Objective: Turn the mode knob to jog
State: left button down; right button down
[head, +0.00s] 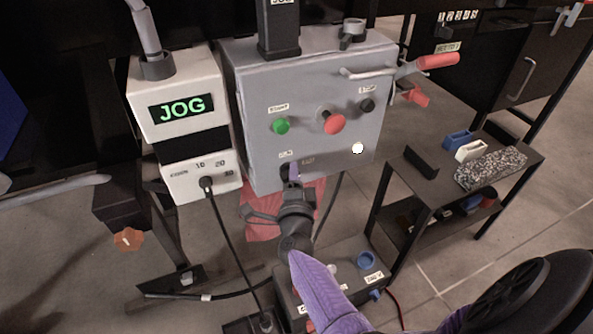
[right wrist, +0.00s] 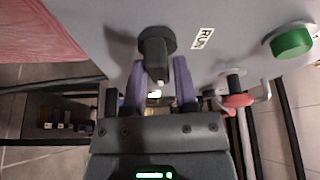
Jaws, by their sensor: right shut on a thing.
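The grey control box (head: 300,95) stands in the middle of the head view. The mode knob (right wrist: 156,47) is a black knob on the box's face, beside a RUN label (right wrist: 202,38). In the head view the knob is mostly hidden by my right gripper (head: 292,173). In the right wrist view the purple fingers of my right gripper (right wrist: 158,80) lie on either side of the knob, and the gripper is shut on it. A white unit has a display (head: 181,108) that reads JOG in green. My left gripper is not in view.
The box also carries a green button (head: 281,126), a red button (head: 334,122) and a black button (head: 367,105). A lever with a red grip (head: 437,62) juts out at upper right. A dark shelf (head: 425,190) stands at right. A cable hangs below the white unit.

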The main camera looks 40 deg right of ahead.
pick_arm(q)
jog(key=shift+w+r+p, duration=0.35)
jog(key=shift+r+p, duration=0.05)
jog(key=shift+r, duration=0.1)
pick_arm(e)
jog(key=shift+a+f+m+g, duration=0.1)
jog(key=shift+m+g, duration=0.2)
jog(key=shift+m, duration=0.5)
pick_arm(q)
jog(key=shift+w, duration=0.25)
pick_arm(e)
jog(key=shift+y, duration=0.3)
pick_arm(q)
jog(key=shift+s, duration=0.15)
pick_arm(e)
jog(key=c, duration=0.6)
grip_release()
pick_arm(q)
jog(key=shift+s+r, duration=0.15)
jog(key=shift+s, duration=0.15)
pick_arm(e)
jog(key=shift+o, duration=0.2)
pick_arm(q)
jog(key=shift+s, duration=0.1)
pick_arm(e)
jog(key=shift+a, duration=0.1)
